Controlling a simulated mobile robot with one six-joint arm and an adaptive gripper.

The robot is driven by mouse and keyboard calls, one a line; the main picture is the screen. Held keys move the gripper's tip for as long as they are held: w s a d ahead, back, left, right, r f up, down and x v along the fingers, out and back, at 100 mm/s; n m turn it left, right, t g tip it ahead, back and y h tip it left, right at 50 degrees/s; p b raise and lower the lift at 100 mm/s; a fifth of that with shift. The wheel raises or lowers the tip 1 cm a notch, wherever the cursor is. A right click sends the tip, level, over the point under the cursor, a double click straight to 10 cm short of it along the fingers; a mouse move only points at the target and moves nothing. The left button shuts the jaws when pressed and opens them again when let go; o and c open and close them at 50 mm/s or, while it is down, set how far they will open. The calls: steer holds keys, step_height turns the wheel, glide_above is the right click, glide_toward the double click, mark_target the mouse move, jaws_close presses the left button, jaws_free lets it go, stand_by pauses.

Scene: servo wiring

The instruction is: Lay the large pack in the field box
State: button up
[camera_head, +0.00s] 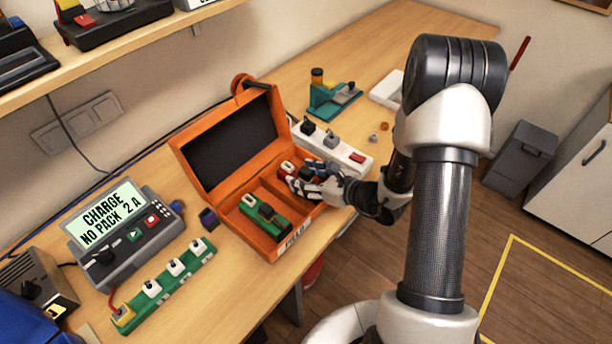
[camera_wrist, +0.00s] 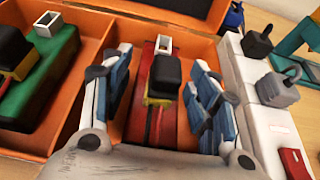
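The orange field box (camera_head: 264,246) stands open on the bench, its lid tilted back, with a divider between two compartments. A green pack (camera_head: 270,222) with a black and yellow plug lies in the left compartment. A red pack (camera_head: 286,167) with a black and yellow plug lies in the right compartment, partly hidden by my gripper (camera_head: 303,185). In the wrist view the blue-padded fingers stand either side of the red pack (camera_wrist: 161,72), with gaps showing. My gripper is open. The green pack (camera_wrist: 48,85) looks wider than the red one; neither is marked by size.
A white power strip (camera_head: 342,153) with plugs lies close along the box's right side. A charger (camera_head: 128,235) reading "CHARGE NO PACK 2 A" and a green strip (camera_head: 170,286) with white connectors stand to the left. A green fixture (camera_head: 333,98) stands behind. The raised lid bounds the back.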

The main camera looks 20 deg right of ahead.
steer(key=shift+o, duration=0.5)
steer(key=shift+r, duration=0.1)
steer(key=shift+s+d+r+p, duration=0.1)
steer(key=shift+d+r+p, duration=0.1)
steer(key=shift+p, duration=0.1)
steer(key=p+v, duration=0.2)
steer(key=v, duration=0.9)
steer(key=s+a+r+n+g+y, duration=0.1)
steer(key=s+a+r+n+g, duration=0.8)
steer(key=s+a+r+n, duration=0.6)
steer(key=s+d+r+n+t+h, duration=0.2)
steer(key=s+d+r+n+h, duration=0.2)
steer(key=n, duration=0.9)
steer(key=d+r+h, duration=0.2)
steer(key=d+h, duration=0.2)
steer(key=d, duration=0.1)
steer(key=shift+n+t+h, duration=0.3)
steer(key=shift+n+t, duration=0.1)
